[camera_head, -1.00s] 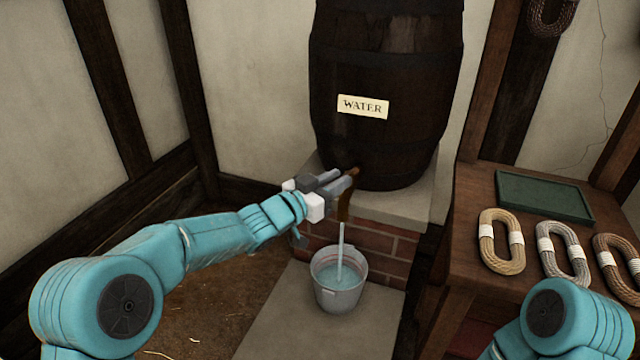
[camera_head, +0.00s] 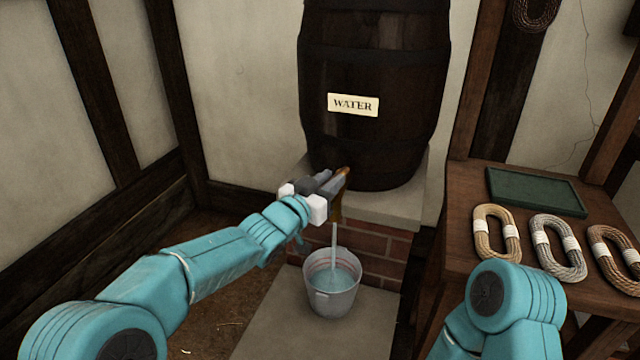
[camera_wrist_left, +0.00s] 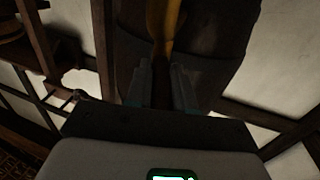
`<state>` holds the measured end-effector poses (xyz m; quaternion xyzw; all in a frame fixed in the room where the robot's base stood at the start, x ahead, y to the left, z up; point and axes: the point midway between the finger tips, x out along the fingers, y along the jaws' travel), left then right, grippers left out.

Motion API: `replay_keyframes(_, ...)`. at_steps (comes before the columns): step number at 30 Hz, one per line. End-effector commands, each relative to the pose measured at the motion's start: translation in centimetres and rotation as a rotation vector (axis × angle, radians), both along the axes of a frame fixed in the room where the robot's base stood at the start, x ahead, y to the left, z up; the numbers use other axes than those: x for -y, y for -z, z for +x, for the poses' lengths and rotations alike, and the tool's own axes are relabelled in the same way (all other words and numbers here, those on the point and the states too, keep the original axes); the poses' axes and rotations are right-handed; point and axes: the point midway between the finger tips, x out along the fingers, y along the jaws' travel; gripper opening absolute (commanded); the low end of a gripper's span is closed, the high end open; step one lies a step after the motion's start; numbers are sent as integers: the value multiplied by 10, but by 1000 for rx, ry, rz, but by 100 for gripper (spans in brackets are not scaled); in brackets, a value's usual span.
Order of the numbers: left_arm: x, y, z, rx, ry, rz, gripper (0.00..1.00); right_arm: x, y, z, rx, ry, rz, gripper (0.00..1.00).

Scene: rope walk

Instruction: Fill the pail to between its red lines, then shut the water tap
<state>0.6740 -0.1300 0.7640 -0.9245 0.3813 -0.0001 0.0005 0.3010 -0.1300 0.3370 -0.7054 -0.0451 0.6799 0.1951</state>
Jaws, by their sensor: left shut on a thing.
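The dark wooden barrel (camera_head: 375,80) labelled WATER stands on a stone-topped brick base. Its brass tap (camera_head: 337,208) sits low on the front, partly hidden by my left gripper (camera_head: 331,183). That gripper is shut on the tap; the wrist view shows brass (camera_wrist_left: 168,35) at the fingers (camera_wrist_left: 162,88). A stream of water (camera_head: 334,236) runs from the tap into the grey pail (camera_head: 333,303). The pail stands upright below, with pale blue water (camera_head: 334,280) in it. A faint red line shows inside near the rim; I cannot read the level against both lines. My right gripper is out of view.
A wooden table (camera_head: 465,225) stands at the right with a green tray (camera_head: 535,190) and rope coils (camera_head: 497,232). The pail rests on a pale slab (camera_head: 275,325). Dark timbered walls close in at the left and back.

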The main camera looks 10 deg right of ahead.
Motion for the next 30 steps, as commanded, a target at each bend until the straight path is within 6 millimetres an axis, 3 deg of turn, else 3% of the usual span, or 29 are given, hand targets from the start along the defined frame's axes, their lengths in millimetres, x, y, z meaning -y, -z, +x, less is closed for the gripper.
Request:
replay_keyframes(14,3,2,0,-6,1,3,0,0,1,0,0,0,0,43)
replay_keyframes(15,3,2,0,-6,1,3,26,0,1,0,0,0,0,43)
replay_keyframes(17,3,2,0,-6,1,3,44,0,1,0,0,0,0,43)
replay_keyframes(30,-6,0,-7,-2,-1,1,44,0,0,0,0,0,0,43)
